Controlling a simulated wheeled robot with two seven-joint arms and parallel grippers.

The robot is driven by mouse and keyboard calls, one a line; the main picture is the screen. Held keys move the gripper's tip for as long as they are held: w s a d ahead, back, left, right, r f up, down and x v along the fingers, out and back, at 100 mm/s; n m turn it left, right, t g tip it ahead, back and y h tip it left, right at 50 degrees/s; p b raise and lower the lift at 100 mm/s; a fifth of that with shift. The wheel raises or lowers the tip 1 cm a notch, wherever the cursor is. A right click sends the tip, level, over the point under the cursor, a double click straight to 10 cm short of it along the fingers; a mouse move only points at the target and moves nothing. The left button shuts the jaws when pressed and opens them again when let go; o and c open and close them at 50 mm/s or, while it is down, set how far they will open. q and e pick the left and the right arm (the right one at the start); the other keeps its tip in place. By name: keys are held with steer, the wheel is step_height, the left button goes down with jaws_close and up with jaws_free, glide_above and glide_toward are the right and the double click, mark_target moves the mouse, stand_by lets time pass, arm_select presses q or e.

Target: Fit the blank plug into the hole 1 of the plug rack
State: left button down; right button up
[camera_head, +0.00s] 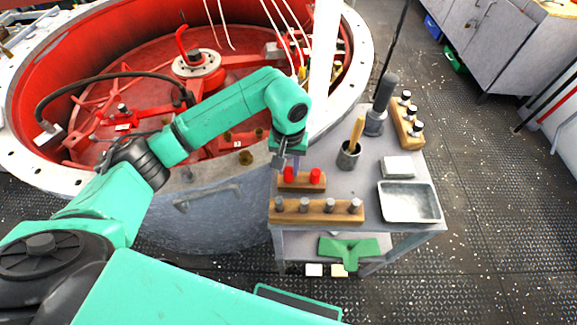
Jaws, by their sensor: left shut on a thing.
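A small wooden block (302,185) on the cart carries two red plugs, which look like the blank plugs. My left gripper (287,164) points down over the block's left end and is shut at the left red plug (289,175). The fingers partly hide that plug, and I cannot tell whether it sits in the block or is lifted. The right red plug (316,175) stands upright, apart from the gripper. A longer wooden rack (342,218) with several grey plugs lies along the front edge. I cannot make out hole numbers. My right gripper is not in view.
A cup with a wooden-handled tool (347,158), a dark upright tool (380,105), another plug rack (404,125), a white box (397,166) and a metal tray (408,203) occupy the cart. A large red-lined round vessel (75,62) stands left.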

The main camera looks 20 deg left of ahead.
arm_select(q)
steer(key=shift+f+b, duration=0.25)
steer(key=shift+b, duration=0.1)
steer(key=c, duration=0.5)
jaws_free()
steer(key=shift+r, duration=0.1)
step_height(320, 180, up, 8)
steer(key=shift+r+b, duration=0.15)
steer(key=shift+b, duration=1)
step_height(320, 180, up, 6)
steer(key=shift+r, duration=0.1)
